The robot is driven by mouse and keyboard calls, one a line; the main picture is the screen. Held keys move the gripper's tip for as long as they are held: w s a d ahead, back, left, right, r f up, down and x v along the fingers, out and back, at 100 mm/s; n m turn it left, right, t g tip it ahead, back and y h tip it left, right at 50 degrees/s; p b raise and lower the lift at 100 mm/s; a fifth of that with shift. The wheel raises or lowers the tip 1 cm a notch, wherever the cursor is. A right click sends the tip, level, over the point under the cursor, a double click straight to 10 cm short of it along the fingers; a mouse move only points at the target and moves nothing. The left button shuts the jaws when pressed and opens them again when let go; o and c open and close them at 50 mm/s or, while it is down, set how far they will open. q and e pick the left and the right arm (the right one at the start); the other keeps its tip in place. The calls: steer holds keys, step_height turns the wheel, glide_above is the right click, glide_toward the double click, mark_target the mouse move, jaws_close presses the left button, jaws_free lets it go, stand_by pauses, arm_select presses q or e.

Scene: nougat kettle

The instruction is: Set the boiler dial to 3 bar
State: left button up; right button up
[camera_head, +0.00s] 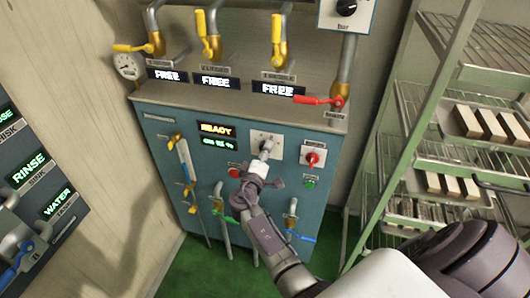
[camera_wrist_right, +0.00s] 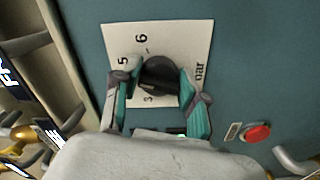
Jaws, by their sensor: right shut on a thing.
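The boiler dial is a black knob (camera_wrist_right: 159,72) on a white plate with numbers, which also shows in the head view as a pale plate (camera_head: 255,136) on the blue panel. In the right wrist view the 3, 5 and 6 and the word "bar" can be read; other numbers are hidden by my fingers. My right gripper (camera_head: 265,150) is shut on the knob, one finger on each side of it, as the right wrist view (camera_wrist_right: 156,92) shows. I cannot make out clearly which number the knob points to. My left gripper is out of view.
A red button (camera_wrist_right: 257,132) is near the plate. A red knob (camera_head: 313,158) sits right of it on the blue panel (camera_head: 165,120). Yellow-handled valves and a red lever (camera_head: 318,100) are above. A rack (camera_head: 410,150) with blocks stands at right.

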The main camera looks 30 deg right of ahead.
steer(key=n, duration=0.3)
steer(key=shift+r+n, duration=0.1)
steer(key=shift+n, duration=0.3)
steer(key=n+p, duration=0.1)
steer(key=n, duration=0.2)
steer(key=shift+r+n, duration=0.1)
steer(key=shift+n, duration=0.3)
steer(key=n+p, duration=0.1)
steer(key=n, duration=0.3)
steer(key=shift+r+p, duration=0.15)
steer(key=shift+p, duration=0.15)
steer(key=shift+w+n+p, duration=0.1)
steer(key=shift+n+p, duration=1.05)
steer(key=shift+n, duration=1.65)
steer(key=o, duration=1.1)
